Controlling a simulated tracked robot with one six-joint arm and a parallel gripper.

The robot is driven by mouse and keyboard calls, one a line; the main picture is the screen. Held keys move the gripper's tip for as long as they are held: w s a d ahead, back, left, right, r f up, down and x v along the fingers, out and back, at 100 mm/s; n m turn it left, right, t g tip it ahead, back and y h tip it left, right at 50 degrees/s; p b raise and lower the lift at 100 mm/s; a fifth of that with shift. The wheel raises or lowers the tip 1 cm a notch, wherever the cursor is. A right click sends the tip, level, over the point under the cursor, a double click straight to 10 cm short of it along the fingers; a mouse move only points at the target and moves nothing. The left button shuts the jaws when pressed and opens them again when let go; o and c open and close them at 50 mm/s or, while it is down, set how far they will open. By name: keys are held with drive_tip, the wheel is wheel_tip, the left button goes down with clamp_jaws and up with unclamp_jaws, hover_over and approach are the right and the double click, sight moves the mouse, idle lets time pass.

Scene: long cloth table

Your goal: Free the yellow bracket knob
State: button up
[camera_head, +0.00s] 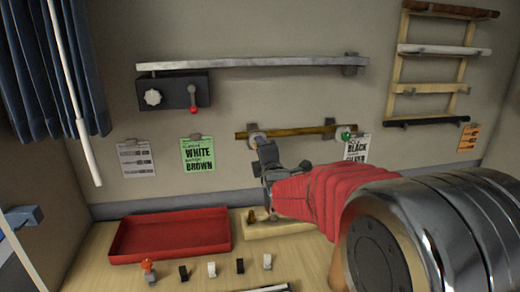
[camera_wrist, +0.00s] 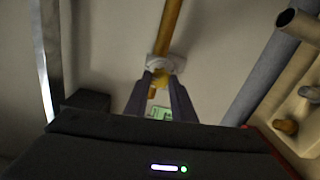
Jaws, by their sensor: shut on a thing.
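A brass rod (camera_head: 300,131) runs level along the wall in two brackets. The right bracket carries a green knob (camera_head: 346,135). The left bracket (camera_head: 254,129) is partly covered by my gripper (camera_head: 262,148). In the wrist view the rod (camera_wrist: 170,28) runs up from the pale left bracket (camera_wrist: 175,63). A yellow knob (camera_wrist: 160,77) shows at that bracket, between the fingertips of my gripper (camera_wrist: 159,84). The jaws are shut on the yellow knob. In the head view the knob is hidden behind the gripper.
Above are a grey rail (camera_head: 255,64) and a dark box (camera_head: 172,91) with a red-tipped lever. A rack (camera_head: 440,52) hangs at the right. Below, the table bears an empty red tray (camera_head: 175,236), a pale wooden block (camera_head: 280,229) and several small clips. Labels hang on the wall.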

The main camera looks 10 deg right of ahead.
drive_tip(key=shift+a+f, duration=0.2)
drive_tip(key=shift+f, duration=0.1)
drive_tip(key=o, duration=1.1)
drive_tip(key=shift+d+r, duration=0.1)
drive_tip(key=shift+r, duration=0.05)
drive_tip(key=shift+c, duration=0.2)
drive_tip(key=s, duration=1.3)
drive_tip(key=shift+s, duration=0.4)
